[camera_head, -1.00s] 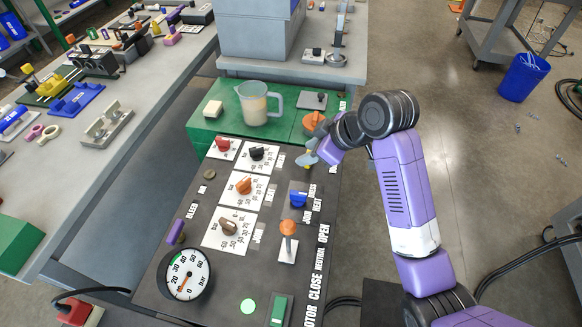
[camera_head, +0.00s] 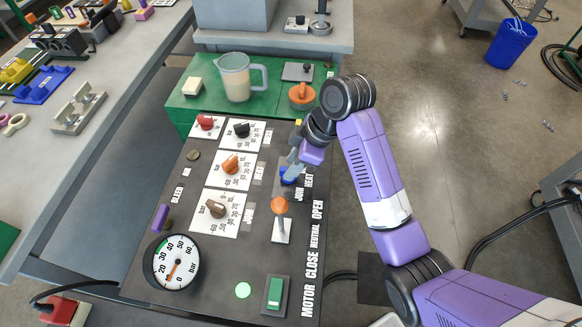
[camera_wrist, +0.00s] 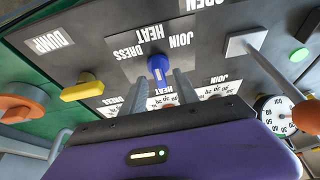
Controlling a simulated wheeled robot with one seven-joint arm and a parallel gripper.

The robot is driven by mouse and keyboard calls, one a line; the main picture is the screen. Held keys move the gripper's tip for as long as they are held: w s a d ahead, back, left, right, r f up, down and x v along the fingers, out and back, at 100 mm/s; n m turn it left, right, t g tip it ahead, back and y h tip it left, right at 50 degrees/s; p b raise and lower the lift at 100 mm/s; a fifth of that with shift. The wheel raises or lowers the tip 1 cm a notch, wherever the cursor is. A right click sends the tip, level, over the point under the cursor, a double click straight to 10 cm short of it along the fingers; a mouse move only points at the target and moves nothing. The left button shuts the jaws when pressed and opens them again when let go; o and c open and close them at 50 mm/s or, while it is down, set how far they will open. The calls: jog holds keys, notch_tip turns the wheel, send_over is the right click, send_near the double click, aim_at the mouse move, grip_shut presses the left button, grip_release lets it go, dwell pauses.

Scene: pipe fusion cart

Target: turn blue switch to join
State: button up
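The blue switch (camera_head: 291,176) is on the dark control panel, beside the JOIN and HEAT labels, partly covered by my gripper (camera_head: 293,164). In the wrist view the blue switch (camera_wrist: 158,68) stands near and between the tips of my two grey fingers (camera_wrist: 162,80). The gripper is open, with a gap visible on both sides of the switch. The DRESS, HEAT and JOIN labels show upside down around it. I cannot tell clearly which label the switch points at.
An orange-knobbed lever (camera_head: 280,207) stands just below the switch; it also shows at the right of the wrist view. A yellow handle (camera_wrist: 83,90) is close on the left there. Several dials, a gauge (camera_head: 172,262) and a jug (camera_head: 236,78) are on the cart.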

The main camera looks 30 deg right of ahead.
jog(key=shift+w+a+f, duration=0.1)
jog(key=shift+a+f, duration=0.1)
jog(key=shift+f, duration=0.35)
grip_shut()
